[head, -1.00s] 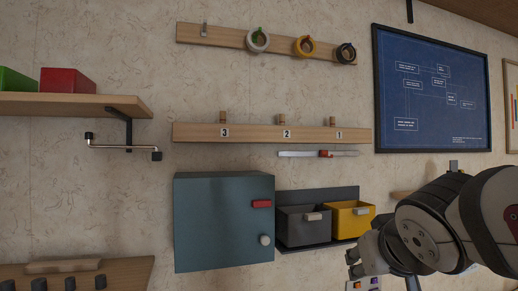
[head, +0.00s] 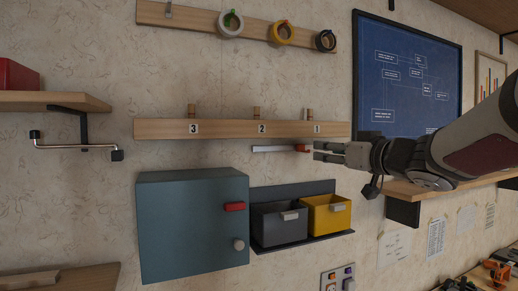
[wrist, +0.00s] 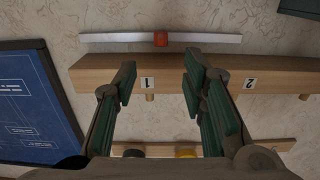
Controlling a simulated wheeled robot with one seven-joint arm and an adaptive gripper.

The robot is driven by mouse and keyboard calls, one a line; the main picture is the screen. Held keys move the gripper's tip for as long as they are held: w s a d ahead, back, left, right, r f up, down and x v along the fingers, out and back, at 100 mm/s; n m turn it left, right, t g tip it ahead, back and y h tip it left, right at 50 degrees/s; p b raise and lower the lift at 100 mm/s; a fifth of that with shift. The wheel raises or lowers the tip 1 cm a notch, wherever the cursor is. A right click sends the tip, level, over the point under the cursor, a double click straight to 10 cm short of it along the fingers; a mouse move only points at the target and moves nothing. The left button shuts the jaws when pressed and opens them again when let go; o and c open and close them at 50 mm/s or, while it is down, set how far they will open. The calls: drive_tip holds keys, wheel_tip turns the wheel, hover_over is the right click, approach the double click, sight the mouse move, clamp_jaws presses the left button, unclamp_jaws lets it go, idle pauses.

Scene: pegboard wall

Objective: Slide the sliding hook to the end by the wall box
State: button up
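The sliding hook is a small red block on a thin white rail (head: 270,149), under the numbered board in the head view. In the wrist view, which is upside down, the red hook (wrist: 161,39) sits near the middle of the rail (wrist: 105,38). My gripper (head: 317,151) is just right of the hook and hides the rail's right part. In the wrist view my gripper (wrist: 160,64) is open and empty, its fingers spread to either side of the hook's line and apart from it. The teal wall box (head: 190,225) is shut, below and left of the rail.
The numbered peg board (head: 225,128) runs just above the rail. A grey bin (head: 278,226) and a yellow bin (head: 327,214) hang below it. A blue framed poster (head: 410,75) and a wooden shelf (head: 440,187) are at the right.

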sight(302, 148)
drive_tip(key=x, duration=1.1)
drive_tip(key=shift+a+b, duration=0.1)
drive_tip(key=shift+b, duration=0.3)
clamp_jaws()
